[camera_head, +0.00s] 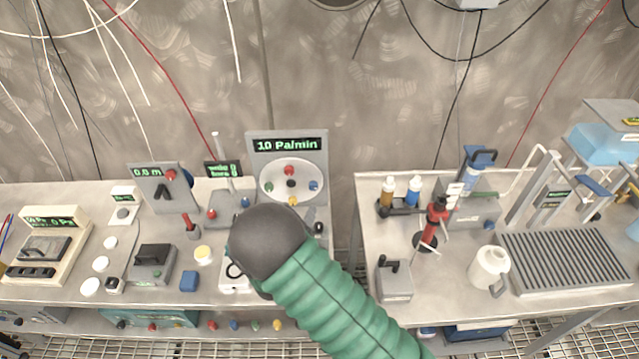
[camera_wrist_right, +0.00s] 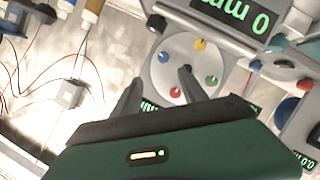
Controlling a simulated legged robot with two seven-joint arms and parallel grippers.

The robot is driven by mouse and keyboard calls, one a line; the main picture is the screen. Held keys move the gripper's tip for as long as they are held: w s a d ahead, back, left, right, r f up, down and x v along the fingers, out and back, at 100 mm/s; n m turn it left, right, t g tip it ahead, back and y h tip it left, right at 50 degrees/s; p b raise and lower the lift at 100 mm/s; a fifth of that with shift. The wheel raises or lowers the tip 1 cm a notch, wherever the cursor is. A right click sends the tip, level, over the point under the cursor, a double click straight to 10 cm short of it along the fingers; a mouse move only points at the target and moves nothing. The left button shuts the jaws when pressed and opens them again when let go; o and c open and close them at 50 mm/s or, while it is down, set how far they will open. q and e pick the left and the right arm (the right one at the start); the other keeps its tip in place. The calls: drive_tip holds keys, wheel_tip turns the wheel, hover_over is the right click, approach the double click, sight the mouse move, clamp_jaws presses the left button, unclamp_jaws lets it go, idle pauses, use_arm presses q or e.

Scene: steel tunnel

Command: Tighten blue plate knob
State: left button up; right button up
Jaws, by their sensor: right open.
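The blue knob (camera_head: 313,186) sits on the right side of a round white plate (camera_head: 276,180) on an upright grey panel in the head view. Red (camera_head: 289,171), green (camera_head: 269,188) and yellow (camera_head: 293,201) knobs share the plate. In the right wrist view the blue knob (camera_wrist_right: 163,57) is at the plate's upper left, just beyond the fingertips. My right gripper (camera_wrist_right: 161,75) is open and empty, with its fingers apart in front of the plate. Whether a finger touches the plate cannot be told. In the head view my right arm hides the fingers. My left gripper is out of view.
The panel's display (camera_head: 288,145) reads "10 Pa/min". A grey box with a lever (camera_head: 152,262) and a blue cube (camera_head: 188,281) lie left on the bench. A white mug (camera_head: 489,268) and a ribbed tray (camera_head: 565,260) stand on the right bench. A gap separates the benches.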

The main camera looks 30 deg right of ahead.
approach(313, 188)
drive_tip(key=w, duration=0.2)
drive_tip(key=x, duration=0.3)
drive_tip(key=s+d+p+x, duration=0.1)
drive_tip(key=x, duration=0.4)
drive_tip(key=shift+d+f, duration=0.45)
drive_tip(key=shift+a, duration=0.1)
drive_tip(key=shift+a+r, duration=0.25)
drive_tip(key=shift+a, duration=0.3)
drive_tip(key=shift+a+r, duration=0.15)
drive_tip(key=shift+a, duration=0.05)
drive_tip(key=shift+c, duration=1)
drive_tip(key=shift+a, duration=0.1)
drive_tip(key=shift+c, duration=2.4)
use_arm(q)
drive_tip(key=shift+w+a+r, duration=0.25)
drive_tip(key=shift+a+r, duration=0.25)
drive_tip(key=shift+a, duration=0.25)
use_arm(e)
drive_tip(key=shift+s+d, duration=0.2)
drive_tip(key=shift+d, duration=0.2)
clamp_jaws()
